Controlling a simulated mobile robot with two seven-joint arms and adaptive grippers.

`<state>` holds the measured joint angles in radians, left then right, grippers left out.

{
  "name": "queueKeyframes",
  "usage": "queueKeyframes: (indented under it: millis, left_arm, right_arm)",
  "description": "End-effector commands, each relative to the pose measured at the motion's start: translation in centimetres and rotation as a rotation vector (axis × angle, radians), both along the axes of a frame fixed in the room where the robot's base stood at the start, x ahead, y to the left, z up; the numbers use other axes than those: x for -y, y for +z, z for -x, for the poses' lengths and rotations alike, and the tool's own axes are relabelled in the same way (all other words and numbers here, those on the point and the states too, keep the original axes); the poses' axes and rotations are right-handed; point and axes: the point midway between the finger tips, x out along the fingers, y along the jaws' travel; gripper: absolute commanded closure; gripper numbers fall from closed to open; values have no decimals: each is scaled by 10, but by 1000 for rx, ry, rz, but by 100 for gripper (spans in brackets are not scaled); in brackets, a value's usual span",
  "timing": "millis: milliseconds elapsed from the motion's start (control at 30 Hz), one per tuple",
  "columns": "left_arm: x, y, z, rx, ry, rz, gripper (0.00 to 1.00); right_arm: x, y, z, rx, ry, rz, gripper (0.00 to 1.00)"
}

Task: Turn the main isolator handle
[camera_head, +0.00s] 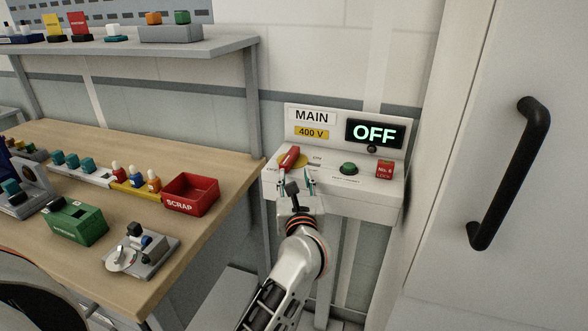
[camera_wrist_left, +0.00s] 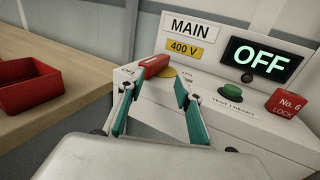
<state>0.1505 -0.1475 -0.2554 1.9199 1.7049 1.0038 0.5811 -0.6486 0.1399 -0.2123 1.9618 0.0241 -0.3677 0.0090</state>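The main isolator handle (camera_head: 289,157) is a red bar on a yellow round plate, on the sloped top of a white control box (camera_head: 345,198). It also shows in the left wrist view (camera_wrist_left: 154,65), beside the yellow plate (camera_wrist_left: 168,72). The display (camera_head: 375,134) behind it reads OFF. My left gripper (camera_head: 294,179) is just in front of the handle, its teal-padded fingers apart. In the left wrist view the gripper (camera_wrist_left: 155,84) is open, with the handle ahead between the fingertips' directions; contact is not visible. My right gripper is not in view.
A green button (camera_head: 348,168) and a red No. 6 lock block (camera_head: 384,170) sit right of the handle. A wooden bench with a red scrap bin (camera_head: 191,193) is at the left. A white door with a black handle (camera_head: 510,172) stands at the right.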

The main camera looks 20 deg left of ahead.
Motion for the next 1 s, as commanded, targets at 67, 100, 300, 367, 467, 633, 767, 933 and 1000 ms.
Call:
queueKeyframes:
  millis: [67,100,300,367,467,633,767,933,1000]
  left_arm:
    - [3,0,6,-1,0,0,65]
    - [4,0,8,0,1,1,65]
    - [5,0,10,0,1,1,65]
    - [5,0,10,-1,1,0,65]
    - [5,0,10,-1,1,0,65]
    - [4,0,10,-1,2,-2,65]
    - [0,-1,15,-10,9,-89,65]
    - [-3,-4,39,-60,19,-513,65]
    - [7,-10,53,-100,5,-787,65]
  right_arm:
    - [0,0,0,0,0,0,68]
    - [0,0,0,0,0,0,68]
    - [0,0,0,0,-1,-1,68]
    - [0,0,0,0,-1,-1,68]
    - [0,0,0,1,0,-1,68]
    - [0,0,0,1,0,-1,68]
    - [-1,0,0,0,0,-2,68]
    - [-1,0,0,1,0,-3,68]
    - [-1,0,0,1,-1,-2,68]
